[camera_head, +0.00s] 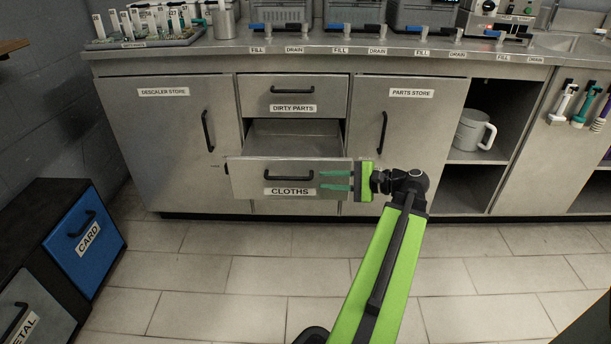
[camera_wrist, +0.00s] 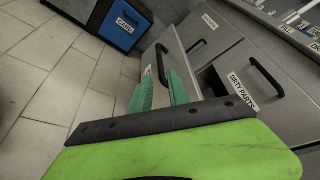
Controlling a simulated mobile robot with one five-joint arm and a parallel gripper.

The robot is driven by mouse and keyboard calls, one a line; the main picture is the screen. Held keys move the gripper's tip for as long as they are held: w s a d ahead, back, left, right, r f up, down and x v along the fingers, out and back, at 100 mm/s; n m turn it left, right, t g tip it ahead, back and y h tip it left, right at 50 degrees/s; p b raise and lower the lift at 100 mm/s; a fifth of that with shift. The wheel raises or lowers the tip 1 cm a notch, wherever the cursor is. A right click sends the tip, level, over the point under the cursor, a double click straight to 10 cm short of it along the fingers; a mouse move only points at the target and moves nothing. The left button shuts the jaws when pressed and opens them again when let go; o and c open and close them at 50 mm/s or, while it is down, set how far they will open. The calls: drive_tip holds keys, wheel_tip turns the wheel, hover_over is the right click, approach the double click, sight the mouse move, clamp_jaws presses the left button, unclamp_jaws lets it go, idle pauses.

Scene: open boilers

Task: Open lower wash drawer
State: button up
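The lower drawer, labelled CLOTHS (camera_head: 245,181), stands pulled out from the cabinet, and its grey interior shows empty behind the front panel. Its dark bar handle (camera_head: 289,176) lies across the front; it also shows in the wrist view (camera_wrist: 161,62). My gripper (camera_head: 321,180) is in front of the right part of the drawer front, just right of the handle. Its two teal fingers are apart with nothing between them, and they point toward the handle. In the wrist view my gripper (camera_wrist: 160,76) also shows its fingers spread. I cannot tell whether a fingertip touches the handle.
The DIRTY PARTS drawer (camera_head: 293,88) above is shut. The DESCALER STORE door (camera_head: 160,130) and PARTS STORE door (camera_head: 415,120) on either side are shut. Blue CARD bin (camera_head: 86,242) stands at the left. The tiled floor in front of the drawer is clear.

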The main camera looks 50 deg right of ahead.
drive_tip(key=v, duration=0.5)
drive_tip(key=shift+s+d+p, duration=0.1)
drive_tip(key=shift+s+p, duration=0.2)
drive_tip(key=shift+p, duration=0.1)
